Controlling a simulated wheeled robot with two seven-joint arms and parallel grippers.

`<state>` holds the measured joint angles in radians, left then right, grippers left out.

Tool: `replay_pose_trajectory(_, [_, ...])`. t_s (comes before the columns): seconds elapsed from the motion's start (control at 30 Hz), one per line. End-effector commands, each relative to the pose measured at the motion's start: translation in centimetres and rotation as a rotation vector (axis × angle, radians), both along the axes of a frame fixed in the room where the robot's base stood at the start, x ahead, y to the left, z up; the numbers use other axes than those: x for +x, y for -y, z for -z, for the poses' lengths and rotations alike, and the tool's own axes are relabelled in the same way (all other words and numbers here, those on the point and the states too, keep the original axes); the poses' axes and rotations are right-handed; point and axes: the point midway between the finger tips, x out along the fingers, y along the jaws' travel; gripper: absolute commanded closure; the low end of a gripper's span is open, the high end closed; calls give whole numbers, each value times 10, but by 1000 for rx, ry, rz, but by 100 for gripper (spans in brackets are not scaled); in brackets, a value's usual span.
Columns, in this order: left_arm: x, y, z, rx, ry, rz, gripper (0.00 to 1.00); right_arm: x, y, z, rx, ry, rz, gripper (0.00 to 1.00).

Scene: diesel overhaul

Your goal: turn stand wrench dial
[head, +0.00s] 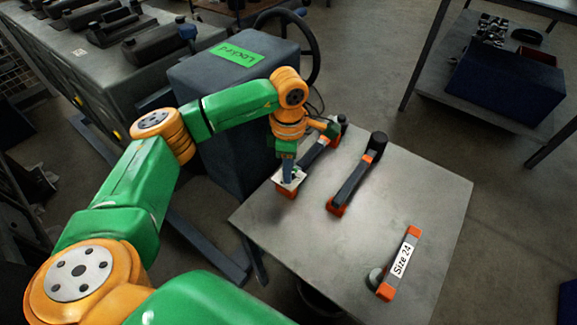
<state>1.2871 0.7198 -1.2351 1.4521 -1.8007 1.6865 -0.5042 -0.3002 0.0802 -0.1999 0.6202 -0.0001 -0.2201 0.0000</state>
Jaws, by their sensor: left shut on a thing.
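Several dark wrenches with orange ends lie on a grey metal table (380,255). The leftmost wrench (314,152) runs from the table's back edge toward the front left, partly hidden by my left arm. My left gripper (290,183) points down over its near orange end (287,193) and is shut on it; the fingertips are small and partly hidden. A second wrench (355,182) lies to the right, its dark round head at the back. A third wrench labelled "Size 24" (402,260) lies at the front right with a round grey part beside it. My right gripper is not in view.
A grey block labelled "Locked" (215,80) stands left of the table, with a dark handwheel (312,50) behind it. A shelf with a dark blue box (505,90) stands at the back right.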

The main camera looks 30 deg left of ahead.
Motion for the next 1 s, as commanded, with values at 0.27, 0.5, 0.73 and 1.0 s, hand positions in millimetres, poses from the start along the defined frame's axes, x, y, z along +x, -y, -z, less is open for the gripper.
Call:
replay_pose_trajectory(0.27, [-1, 0, 1, 0, -3, 0, 38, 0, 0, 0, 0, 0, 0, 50])
replay_pose_trajectory(0.5, [0, 0, -1, 0, -1, -1, 38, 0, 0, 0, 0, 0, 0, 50])
replay_pose_trajectory(0.73, [1, 1, -46, -1, 3, 0, 38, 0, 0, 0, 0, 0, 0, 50])
replay_pose_trajectory(1.0, [0, 0, -71, 0, -2, 0, 38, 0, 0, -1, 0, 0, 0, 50])
